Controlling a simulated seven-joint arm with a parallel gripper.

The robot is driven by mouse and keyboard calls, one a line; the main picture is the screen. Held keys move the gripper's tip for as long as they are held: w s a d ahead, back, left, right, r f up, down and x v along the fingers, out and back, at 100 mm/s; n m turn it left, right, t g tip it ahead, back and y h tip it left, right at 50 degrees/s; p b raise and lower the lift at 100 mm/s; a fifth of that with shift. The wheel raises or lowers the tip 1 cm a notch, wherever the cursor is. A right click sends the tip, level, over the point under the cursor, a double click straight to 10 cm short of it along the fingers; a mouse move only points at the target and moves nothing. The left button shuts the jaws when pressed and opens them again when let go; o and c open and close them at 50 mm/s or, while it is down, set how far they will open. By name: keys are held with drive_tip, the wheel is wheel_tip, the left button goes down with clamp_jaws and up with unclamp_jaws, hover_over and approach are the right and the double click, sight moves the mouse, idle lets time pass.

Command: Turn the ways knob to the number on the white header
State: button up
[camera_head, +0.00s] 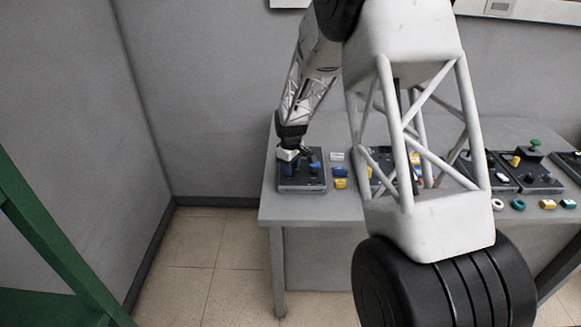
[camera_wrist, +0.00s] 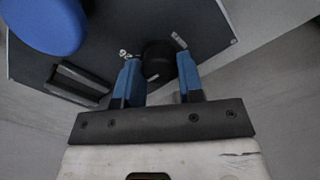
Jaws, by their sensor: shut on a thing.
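A black round knob (camera_wrist: 158,58) sits on the dark panel (camera_wrist: 215,25) in the wrist view, with a short white mark on its near edge. My gripper (camera_wrist: 159,66) has its two blue fingers on either side of the knob and is shut on it. Small pale markings lie on the panel beside the knob, too small to read. In the head view my gripper (camera_head: 290,167) is down at the left panel (camera_head: 303,187), and the knob is hidden there. A small white block (camera_head: 337,157) lies right of that panel; I cannot tell whether it is the white header.
A large blue round thing (camera_wrist: 45,22) and a black slotted block (camera_wrist: 78,83) are on the panel. Blue (camera_head: 339,171) and yellow (camera_head: 341,184) blocks lie right of it on the grey table (camera_head: 240,213). More panels stand further right, partly behind my arm.

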drive_tip(key=m, duration=0.4)
drive_tip(key=shift+m, duration=2.1)
drive_tip(key=o, duration=0.9)
drive_tip(key=shift+r, duration=0.1)
drive_tip(key=shift+r, duration=3.85)
